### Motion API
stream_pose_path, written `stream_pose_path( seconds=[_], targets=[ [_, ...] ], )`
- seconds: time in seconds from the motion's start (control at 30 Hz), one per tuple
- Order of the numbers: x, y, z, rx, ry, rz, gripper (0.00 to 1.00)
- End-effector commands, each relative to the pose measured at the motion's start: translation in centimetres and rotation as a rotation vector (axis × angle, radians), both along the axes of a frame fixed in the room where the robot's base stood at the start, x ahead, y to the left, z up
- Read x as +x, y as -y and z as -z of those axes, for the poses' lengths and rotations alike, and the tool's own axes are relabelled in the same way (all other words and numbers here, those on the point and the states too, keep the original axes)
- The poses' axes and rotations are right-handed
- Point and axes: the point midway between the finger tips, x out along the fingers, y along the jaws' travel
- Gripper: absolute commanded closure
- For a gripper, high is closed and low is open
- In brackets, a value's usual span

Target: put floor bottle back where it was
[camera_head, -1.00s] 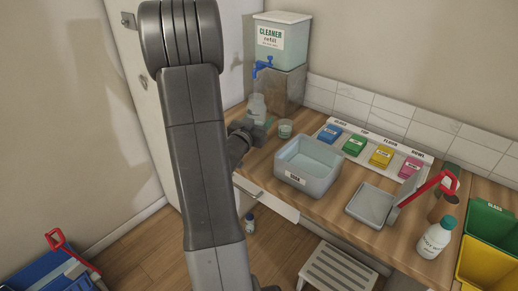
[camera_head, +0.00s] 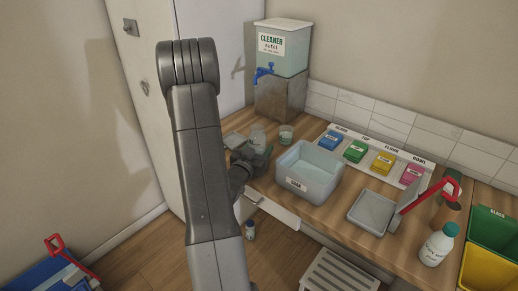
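A clear, pale bottle (camera_head: 258,137) stands upright at my gripper (camera_head: 259,154), on the left part of the counter below the cleaner dispenser (camera_head: 283,52). My gripper appears shut around its lower part, though the fingers are small, dark and partly hidden by my arm. I cannot read a label on this bottle. I cannot tell whether its base touches the counter. A label strip (camera_head: 345,131) at the back of the counter carries blue, green, yellow (camera_head: 382,162) and pink blocks; one section reads FLOOR.
A small glass (camera_head: 286,134) and a grey basin (camera_head: 308,172) stand right of the gripper. A shallow tray (camera_head: 371,210), a white bottle (camera_head: 437,246) and coloured bins (camera_head: 492,230) are farther right. A small bottle (camera_head: 250,230) is low beside my arm.

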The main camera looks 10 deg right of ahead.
Motion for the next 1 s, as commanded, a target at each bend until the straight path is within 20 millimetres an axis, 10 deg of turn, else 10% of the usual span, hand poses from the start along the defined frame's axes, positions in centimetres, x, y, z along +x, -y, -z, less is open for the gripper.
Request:
stream_pose_path(
  seconds=[0.27,0.3,0.4,0.8,1.0],
  targets=[
    [0.0,0.0,0.4,0.0,0.002,0.0,0.83],
    [0.0,0.0,0.3,0.001,0.001,0.0,0.38],
    [0.0,0.0,0.2,0.0,0.0,0.0,0.24],
    [-0.1,-0.1,-0.2,0.0,0.0,-0.001,0.24],
    [-3.4,-2.7,0.2,0.001,-0.001,-0.005,0.24]
  ],
)
